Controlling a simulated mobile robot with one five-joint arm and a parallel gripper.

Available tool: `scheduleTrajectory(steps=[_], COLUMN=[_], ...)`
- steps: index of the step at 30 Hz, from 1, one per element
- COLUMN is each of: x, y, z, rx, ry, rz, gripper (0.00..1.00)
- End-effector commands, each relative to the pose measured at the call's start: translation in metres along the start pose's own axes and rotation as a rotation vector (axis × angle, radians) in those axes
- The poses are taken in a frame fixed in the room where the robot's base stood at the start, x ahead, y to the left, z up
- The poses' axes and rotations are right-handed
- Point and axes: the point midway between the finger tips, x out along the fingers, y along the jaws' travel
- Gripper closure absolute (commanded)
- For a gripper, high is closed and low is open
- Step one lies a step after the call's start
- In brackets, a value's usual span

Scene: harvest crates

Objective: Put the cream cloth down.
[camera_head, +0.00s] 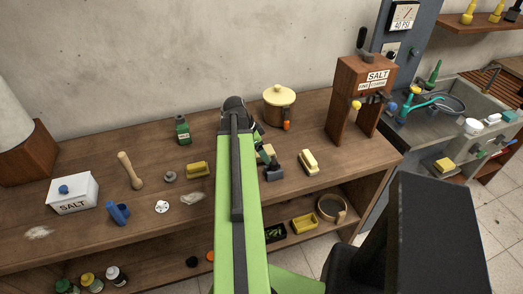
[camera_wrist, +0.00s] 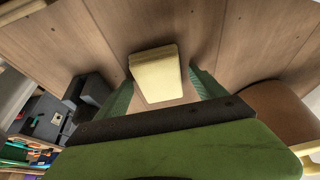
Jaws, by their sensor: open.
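The cream cloth is a folded, block-shaped piece (camera_wrist: 155,68) in the wrist view. It appears to lie on the wooden bench top, between and just beyond my fingertips. My gripper (camera_wrist: 162,80) is open, with one green finger on each side of the cloth. I cannot tell whether a finger touches it. In the head view my gripper (camera_head: 264,156) is low over the bench beside my green arm, and only a small cream part of the cloth (camera_head: 268,149) shows there. My arm hides the rest.
A lidded copper pot (camera_head: 279,107) stands behind my gripper. A dark grey object (camera_head: 273,173) lies in front, and a pale yellow block (camera_head: 308,161) lies to the right. A wooden salt stand (camera_head: 345,95) is farther right. A yellow block (camera_head: 197,170) lies left of my arm.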

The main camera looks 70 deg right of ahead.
Motion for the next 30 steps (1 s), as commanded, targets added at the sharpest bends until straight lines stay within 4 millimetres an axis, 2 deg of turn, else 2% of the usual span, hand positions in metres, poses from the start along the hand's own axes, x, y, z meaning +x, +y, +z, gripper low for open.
scheduleTrajectory(steps=[5,8,14,21,24,30], x=[-0.003,-0.013,-0.051,-0.107,-0.121,-0.124], y=[0.000,0.000,0.000,0.000,-0.001,-0.001], z=[-0.001,-0.002,-0.004,-0.004,-0.003,0.000], rx=[0.000,-0.001,-0.003,-0.003,-0.003,-0.003], ry=[0.000,0.000,0.000,0.000,0.000,0.000], rz=[0.000,0.000,-0.001,-0.001,-0.001,-0.001], gripper=[0.20,0.20,0.20,0.20,0.20,0.20])
